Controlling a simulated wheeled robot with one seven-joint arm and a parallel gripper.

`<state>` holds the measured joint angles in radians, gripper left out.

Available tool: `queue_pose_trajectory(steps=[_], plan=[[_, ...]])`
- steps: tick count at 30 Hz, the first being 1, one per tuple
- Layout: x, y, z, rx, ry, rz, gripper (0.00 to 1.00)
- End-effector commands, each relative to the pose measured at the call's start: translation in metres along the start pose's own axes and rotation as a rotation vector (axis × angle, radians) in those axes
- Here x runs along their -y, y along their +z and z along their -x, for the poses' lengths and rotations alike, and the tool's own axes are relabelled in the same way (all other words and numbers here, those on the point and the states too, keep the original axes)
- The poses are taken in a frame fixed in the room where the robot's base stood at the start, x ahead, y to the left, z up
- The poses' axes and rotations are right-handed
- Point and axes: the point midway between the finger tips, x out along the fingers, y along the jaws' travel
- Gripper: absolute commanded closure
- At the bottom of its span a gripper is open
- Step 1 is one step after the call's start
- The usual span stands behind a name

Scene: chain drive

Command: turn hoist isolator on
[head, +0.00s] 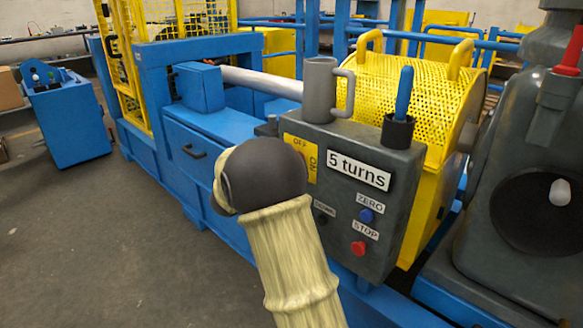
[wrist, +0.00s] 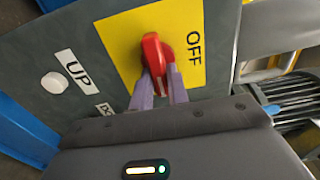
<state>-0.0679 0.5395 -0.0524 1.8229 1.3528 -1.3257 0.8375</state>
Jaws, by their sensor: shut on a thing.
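The isolator's red handle (wrist: 155,55) stands on a yellow plate (wrist: 120,42) in the wrist view, with the word OFF to its right. My gripper (wrist: 160,84) has its two purple fingers closed on either side of the red handle. The lower part of the handle is between the fingers. In the head view part of the yellow plate (head: 299,150) shows on the grey control box (head: 388,205). My arm hides the handle and my fingers there. I cannot tell exactly which mark the handle points to.
A white UP button (wrist: 54,83) sits beside the plate. A blue ZERO button (head: 366,215) and a red STOP button (head: 358,247) are on the box face. A grey mug (head: 318,90) and a cup holding a blue-handled tool (head: 398,128) stand on top.

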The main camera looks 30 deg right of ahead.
Motion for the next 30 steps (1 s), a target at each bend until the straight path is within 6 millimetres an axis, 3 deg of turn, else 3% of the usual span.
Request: queue_pose_trajectory(steps=[3, 4, 7, 20, 30], plan=[[-0.003, 0.001, 0.001, 0.002, 0.006, 0.001, 1.00], [-0.003, 0.001, 0.001, 0.002, 0.006, 0.001, 0.80], [-0.002, 0.001, 0.001, 0.002, 0.005, 0.001, 0.62], [0.000, 0.001, 0.009, 0.002, 0.003, 0.000, 0.62], [0.002, 0.001, 0.068, 0.005, 0.003, 0.002, 0.62]])
